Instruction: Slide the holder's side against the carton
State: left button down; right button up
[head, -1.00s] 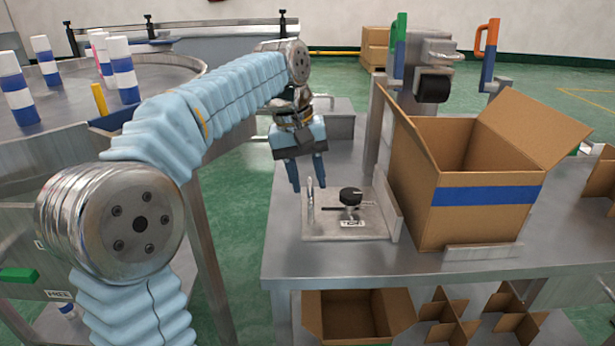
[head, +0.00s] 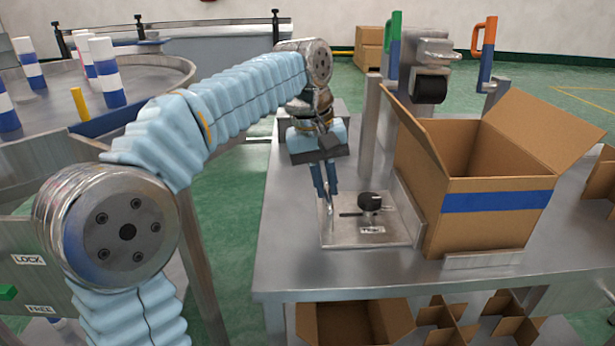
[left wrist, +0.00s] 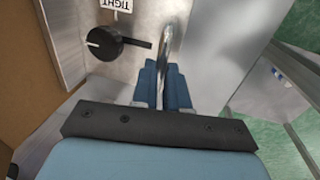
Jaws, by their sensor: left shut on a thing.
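The holder (head: 340,236) is a flat metal plate with a low upright side wall, a black knob (head: 370,201) and a looped handle. It lies on the metal table left of the open brown carton (head: 480,225), which has a blue band. My left gripper (head: 329,194) points down and is shut on the holder's handle (left wrist: 168,38), seen between the blue fingers in the left wrist view. The holder's right wall stands at the carton's left side; whether they touch or a thin gap is left, I cannot tell. My right gripper is not in view.
A low metal stop (head: 484,260) stands at the carton's front. Metal posts with a black roller (head: 430,89) rise behind. The table (head: 285,245) is bare left of the holder. A round table (head: 60,120) with several blue-and-white cans is at the far left.

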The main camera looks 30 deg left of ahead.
pick_arm(q)
jog(key=c, duration=1.1)
grip_release()
jog(key=shift+c, duration=0.2)
jog(key=shift+r, duration=0.1)
notch_tip(320, 180, up, 13)
jog(key=s+a+p, duration=0.1)
jog(key=a+p, duration=0.1)
jog(key=p, duration=0.1)
jog(key=shift+s+r, duration=0.15)
jog(key=shift+a, duration=0.1)
